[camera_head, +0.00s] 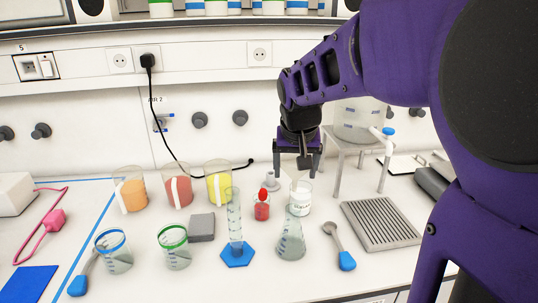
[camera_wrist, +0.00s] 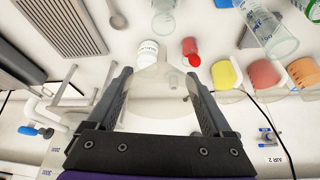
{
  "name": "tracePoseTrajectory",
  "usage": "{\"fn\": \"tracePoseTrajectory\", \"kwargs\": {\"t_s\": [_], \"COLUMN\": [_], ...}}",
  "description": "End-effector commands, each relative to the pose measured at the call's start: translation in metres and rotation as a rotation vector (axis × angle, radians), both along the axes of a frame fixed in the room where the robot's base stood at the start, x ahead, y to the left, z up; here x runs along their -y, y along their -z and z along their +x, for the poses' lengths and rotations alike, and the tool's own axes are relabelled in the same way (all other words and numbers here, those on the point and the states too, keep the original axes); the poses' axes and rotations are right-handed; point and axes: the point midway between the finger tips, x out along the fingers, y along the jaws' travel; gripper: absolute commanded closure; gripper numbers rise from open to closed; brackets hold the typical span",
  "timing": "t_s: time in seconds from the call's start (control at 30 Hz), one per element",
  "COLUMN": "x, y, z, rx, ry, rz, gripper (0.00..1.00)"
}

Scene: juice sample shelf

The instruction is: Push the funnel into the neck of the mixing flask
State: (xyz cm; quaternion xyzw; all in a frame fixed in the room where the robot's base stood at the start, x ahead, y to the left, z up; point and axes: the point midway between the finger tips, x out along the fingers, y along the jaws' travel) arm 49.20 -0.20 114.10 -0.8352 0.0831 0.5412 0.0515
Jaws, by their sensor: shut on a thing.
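The mixing flask (camera_head: 291,244), a clear conical flask with markings, stands upright at the front middle of the bench. It shows at the top of the wrist view (camera_wrist: 163,20). My gripper (camera_head: 297,170) is low over the bench behind the flask, fingers pointing down. In the wrist view, a translucent pale funnel (camera_wrist: 158,88) lies between its widely spaced fingers, and the gripper is shut on it. The funnel (camera_head: 272,181) shows partly in the head view, behind the white jar and red-capped bottle, apart from the flask. Whether it touches the bench is unclear.
A white labelled jar (camera_head: 300,203) and a red-capped bottle (camera_head: 262,208) stand between gripper and flask. A tall cylinder (camera_head: 235,225) is left of the flask; a spoon (camera_head: 338,244) and ribbed rack (camera_head: 381,224) are right. A stand (camera_head: 338,175) is close right of the gripper.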

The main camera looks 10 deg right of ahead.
Motion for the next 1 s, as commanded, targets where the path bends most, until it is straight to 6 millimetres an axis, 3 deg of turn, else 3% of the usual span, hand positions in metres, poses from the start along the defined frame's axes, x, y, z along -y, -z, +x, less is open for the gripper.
{"fn": "tracePoseTrajectory", "kwargs": {"t_s": [0.53, 1.0], "x": [0.000, 0.000], "y": [0.045, 0.041], "z": [0.000, 0.000], "rx": [-0.001, 0.000], "ry": [0.000, 0.000], "rz": [-0.001, 0.000], "gripper": [0.69, 0.69]}}
